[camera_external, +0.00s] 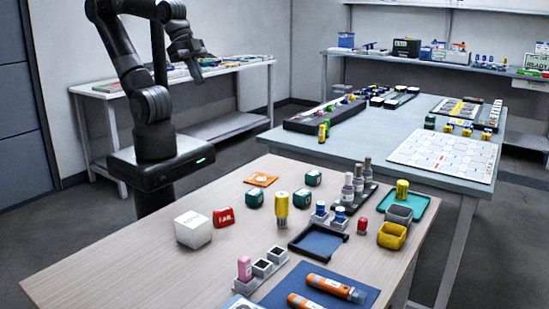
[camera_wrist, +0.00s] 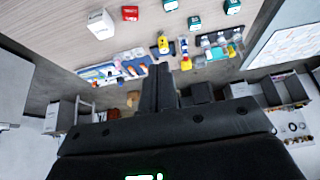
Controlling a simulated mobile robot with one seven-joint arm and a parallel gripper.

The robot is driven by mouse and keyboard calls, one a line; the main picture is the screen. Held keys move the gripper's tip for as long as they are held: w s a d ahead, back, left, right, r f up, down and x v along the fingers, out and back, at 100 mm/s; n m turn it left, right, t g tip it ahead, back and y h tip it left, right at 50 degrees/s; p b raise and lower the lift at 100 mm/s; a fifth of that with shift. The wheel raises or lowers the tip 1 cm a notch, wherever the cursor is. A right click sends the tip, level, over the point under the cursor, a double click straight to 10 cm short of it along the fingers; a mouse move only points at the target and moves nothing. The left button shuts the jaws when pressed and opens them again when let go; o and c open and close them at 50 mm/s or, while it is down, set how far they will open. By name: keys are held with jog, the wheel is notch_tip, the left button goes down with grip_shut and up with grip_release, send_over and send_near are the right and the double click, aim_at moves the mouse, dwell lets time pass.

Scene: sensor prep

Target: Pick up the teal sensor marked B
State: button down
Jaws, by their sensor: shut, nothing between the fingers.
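Three small teal blocks that look like sensors stand on the near wooden table: a left one (camera_external: 254,198), a middle one (camera_external: 301,199) and a back one (camera_external: 314,178). They also show at the top of the wrist view, as one teal block (camera_wrist: 170,5), a second teal block (camera_wrist: 195,22) and a third teal block (camera_wrist: 232,6). Their marks are too small to read, so I cannot tell which is B. My gripper (camera_external: 196,74) is raised behind the table, well apart from them. In the wrist view its fingers (camera_wrist: 160,72) are together and empty.
A white cube (camera_external: 193,229), a red block (camera_external: 223,216) and a yellow cylinder (camera_external: 281,209) stand near the teal blocks. An orange card (camera_external: 260,180) lies behind them. The table's left front is clear.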

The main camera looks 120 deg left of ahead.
jog(key=c, duration=2.2)
grip_release()
jog(key=c, duration=0.8)
grip_release()
jog(key=shift+o, duration=0.2)
